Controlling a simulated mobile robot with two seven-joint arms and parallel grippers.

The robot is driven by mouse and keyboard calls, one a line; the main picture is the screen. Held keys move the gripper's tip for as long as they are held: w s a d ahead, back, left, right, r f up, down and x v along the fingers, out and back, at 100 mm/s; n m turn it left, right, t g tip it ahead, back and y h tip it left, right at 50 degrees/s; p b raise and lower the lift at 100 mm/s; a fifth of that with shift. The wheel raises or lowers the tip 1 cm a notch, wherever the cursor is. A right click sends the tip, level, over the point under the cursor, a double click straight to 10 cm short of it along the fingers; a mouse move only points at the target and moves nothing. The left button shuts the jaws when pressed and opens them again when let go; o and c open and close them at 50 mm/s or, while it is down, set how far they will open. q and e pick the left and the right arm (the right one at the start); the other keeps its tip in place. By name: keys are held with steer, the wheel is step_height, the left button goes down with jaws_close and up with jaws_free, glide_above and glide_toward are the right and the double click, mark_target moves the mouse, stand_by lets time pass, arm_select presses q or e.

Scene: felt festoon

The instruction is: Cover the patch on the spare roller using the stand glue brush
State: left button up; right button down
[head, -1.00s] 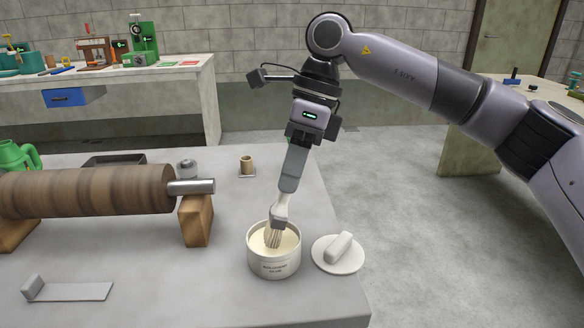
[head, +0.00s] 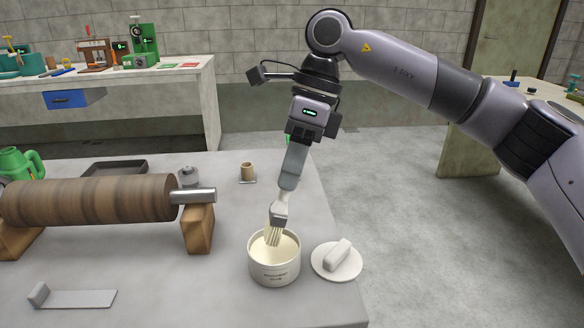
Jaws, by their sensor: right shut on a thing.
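The glue brush (head: 291,172) has a grey handle and pale bristles. My right gripper (head: 299,142) is shut on the top of its handle and holds it nearly upright, tilted a little. The bristles are at the mouth of the white glue pot (head: 274,271), over or in the cream glue; I cannot tell whether they touch it. The spare roller (head: 90,200), brown and banded, lies across wooden cradles (head: 199,228) at the left, its steel shaft end to the right. I cannot make out a distinct patch on it. My left gripper is not in view.
A white round lid or dish with a handle-like block (head: 337,262) sits right of the pot. A grey scraper-like plate (head: 80,299) lies in front. A dark tray (head: 115,168), a grey weight (head: 188,177) and a small tan cup (head: 247,171) stand behind. The table's right edge is close.

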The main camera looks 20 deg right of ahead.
steer(key=shift+r+p, duration=0.6)
steer(key=shift+r, duration=0.35)
steer(key=shift+r+p, duration=1.2)
steer(key=shift+r, duration=0.2)
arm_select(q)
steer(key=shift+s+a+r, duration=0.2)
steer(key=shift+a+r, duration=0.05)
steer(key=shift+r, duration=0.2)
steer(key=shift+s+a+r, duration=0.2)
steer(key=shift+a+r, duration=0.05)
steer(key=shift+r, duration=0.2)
arm_select(e)
steer(key=shift+f, duration=0.1)
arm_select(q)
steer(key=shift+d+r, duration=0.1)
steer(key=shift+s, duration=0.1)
